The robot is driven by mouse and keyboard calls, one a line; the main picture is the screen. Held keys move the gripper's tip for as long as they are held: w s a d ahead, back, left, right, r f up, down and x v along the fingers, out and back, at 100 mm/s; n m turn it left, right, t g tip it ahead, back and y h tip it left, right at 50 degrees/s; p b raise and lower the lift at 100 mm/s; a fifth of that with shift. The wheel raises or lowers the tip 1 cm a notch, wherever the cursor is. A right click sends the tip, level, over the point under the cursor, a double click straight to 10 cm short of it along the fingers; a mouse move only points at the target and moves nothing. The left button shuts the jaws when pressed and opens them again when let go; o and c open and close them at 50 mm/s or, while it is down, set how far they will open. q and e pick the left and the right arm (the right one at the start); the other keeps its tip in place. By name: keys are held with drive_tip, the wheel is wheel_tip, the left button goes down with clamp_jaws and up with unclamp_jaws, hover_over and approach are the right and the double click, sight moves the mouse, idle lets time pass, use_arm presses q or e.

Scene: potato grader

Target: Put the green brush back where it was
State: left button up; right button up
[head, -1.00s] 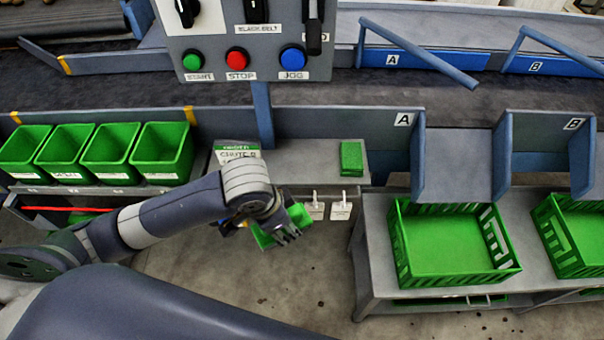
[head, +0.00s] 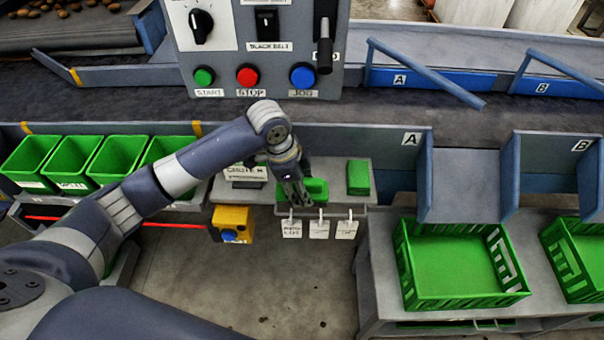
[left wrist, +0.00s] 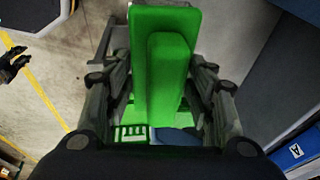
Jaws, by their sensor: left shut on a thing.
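My left gripper (head: 293,190) is shut on the green brush (head: 316,188). It holds the brush over the small grey shelf (head: 335,166) below the control panel; I cannot tell whether the brush touches the shelf. In the left wrist view the brush (left wrist: 168,65) stands lengthwise between the two fingers, its long raised part facing the camera. The gripper hides part of the brush in the head view. A dark finger-like shape at the left edge of the wrist view may be my right gripper (left wrist: 12,66); its state is unclear.
A green block (head: 358,177) lies on the shelf, right of the brush. White tags (head: 319,229) hang from hooks at the shelf front. A yellow box with a blue button (head: 232,223) is left of them. Green bins (head: 75,172) stand left, a green crate (head: 408,262) right.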

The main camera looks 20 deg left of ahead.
use_arm(q)
drive_tip(key=w, duration=0.1)
drive_tip(key=w+a, duration=0.1)
drive_tip(key=w, duration=0.3)
drive_tip(key=shift+w+a, duration=0.2)
drive_tip(key=shift+a, duration=0.05)
drive_tip(key=shift+w, duration=0.2)
drive_tip(key=shift+a+f+p, duration=0.1)
drive_tip(key=shift+f+p, duration=0.1)
drive_tip(key=shift+p, duration=0.15)
wheel_tip(320, 180, down, 2)
drive_tip(key=shift+f+p, duration=0.1)
drive_tip(key=shift+p, duration=0.25)
drive_tip(key=shift+f, duration=0.45)
use_arm(e)
drive_tip(key=shift+a+r, duration=0.55)
drive_tip(key=shift+r, duration=0.3)
drive_tip(key=shift+d, duration=0.2)
use_arm(q)
drive_tip(key=o, duration=1)
drive_tip(key=shift+f, duration=0.1)
use_arm(e)
drive_tip(key=shift+d, duration=0.2)
